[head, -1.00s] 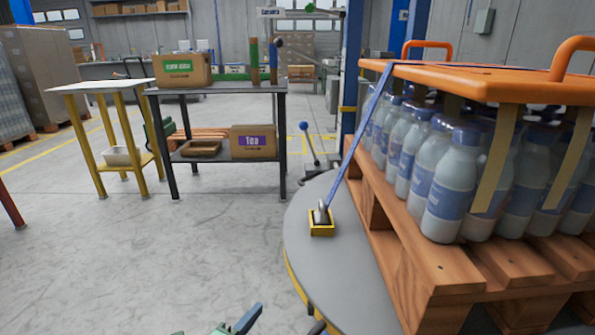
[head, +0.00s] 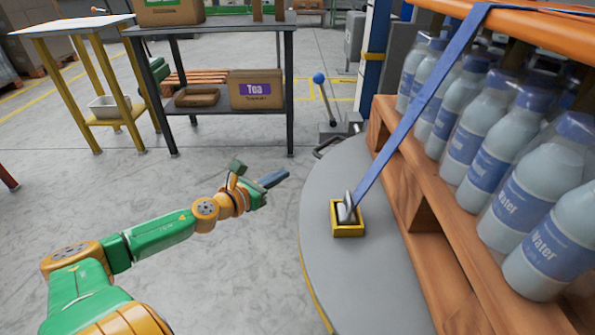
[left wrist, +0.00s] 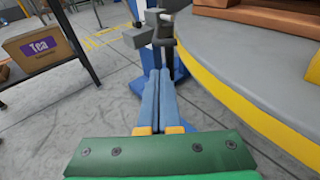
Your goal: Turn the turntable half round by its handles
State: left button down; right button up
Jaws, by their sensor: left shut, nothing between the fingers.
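The round grey turntable (head: 330,255) with a yellow edge band fills the lower right of the head view. It carries a wooden pallet (head: 425,215) of water bottles. A dark handle (head: 328,147) shows at its far left rim. My left gripper (head: 281,178) is shut and empty, left of the rim and apart from the handle. In the left wrist view its blue fingers (left wrist: 159,76) lie together, with the turntable (left wrist: 235,62) to their right. Other handles and my right gripper are not in view.
A yellow strap anchor (head: 347,230) with a blue strap sits on the turntable. A lever with a blue knob (head: 319,79) stands behind it. A dark table (head: 215,27) with a Tea box (head: 256,92) stands at the back left.

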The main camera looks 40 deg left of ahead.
pick_arm(q)
jog(key=w+f, duration=0.1)
jog(key=w, duration=0.6)
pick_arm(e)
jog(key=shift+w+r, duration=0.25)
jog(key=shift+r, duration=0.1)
pick_arm(q)
jog(key=shift+w+d+f, duration=0.1)
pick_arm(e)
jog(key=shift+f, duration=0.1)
